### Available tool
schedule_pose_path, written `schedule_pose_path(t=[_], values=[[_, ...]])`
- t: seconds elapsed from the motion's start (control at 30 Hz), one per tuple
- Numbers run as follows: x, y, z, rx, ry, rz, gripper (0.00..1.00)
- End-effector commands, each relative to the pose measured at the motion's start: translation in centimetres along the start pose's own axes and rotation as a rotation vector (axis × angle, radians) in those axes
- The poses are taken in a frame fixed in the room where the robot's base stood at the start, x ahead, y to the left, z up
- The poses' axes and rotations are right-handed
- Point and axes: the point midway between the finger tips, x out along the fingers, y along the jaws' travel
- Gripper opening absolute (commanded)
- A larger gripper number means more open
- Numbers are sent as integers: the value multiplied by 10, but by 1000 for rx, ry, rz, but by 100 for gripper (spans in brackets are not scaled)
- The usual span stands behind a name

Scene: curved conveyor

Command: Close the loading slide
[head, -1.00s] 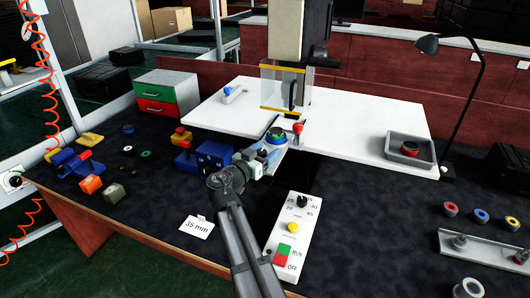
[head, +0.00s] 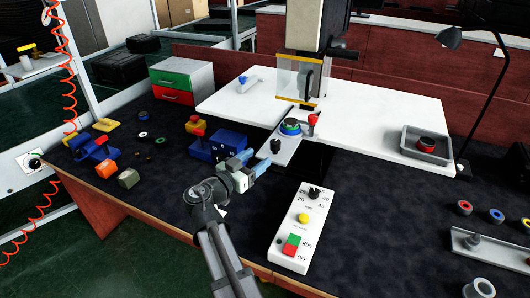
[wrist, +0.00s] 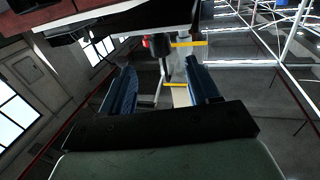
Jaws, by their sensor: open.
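The loading slide (head: 283,151) is a narrow light-grey plate sticking out from the front of the white machine table. It has a black knob (head: 275,146) near its front end. A round part with a dark green-blue top (head: 290,127) sits farther back on it, in front of the clear guard. My gripper (head: 254,164), with blue fingers, is open and empty, just left of and in front of the slide's front end, apart from the knob. In the wrist view, nothing is between the open fingers (wrist: 162,95); the yellow-edged guard (wrist: 189,44) shows beyond them.
A red-knobbed lever (head: 312,122) stands right of the slide. A blue box (head: 229,143) is close left of my gripper. A white control panel (head: 303,226) lies to the right. A grey tray (head: 425,146) holds a red-and-black part.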

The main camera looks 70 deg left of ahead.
Motion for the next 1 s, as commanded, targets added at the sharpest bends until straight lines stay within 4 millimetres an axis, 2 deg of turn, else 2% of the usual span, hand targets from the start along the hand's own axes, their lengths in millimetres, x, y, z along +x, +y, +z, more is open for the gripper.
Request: schedule_pose_path(t=[0.03, 0.2, 0.57, 0.67, 0.77, 0.83, 1.0], values=[[-8, 0, 0, 0, 0, -2, 60], [-19, 0, 0, 0, 0, 0, 60], [-22, 0, 0, 0, 0, 0, 60], [-19, 2, 0, 0, 0, 4, 51], [-13, 7, -13, 16, 7, 14, 41], [-8, 10, -30, 36, 16, 21, 35], [8, 19, -94, 113, 46, 45, 18]])
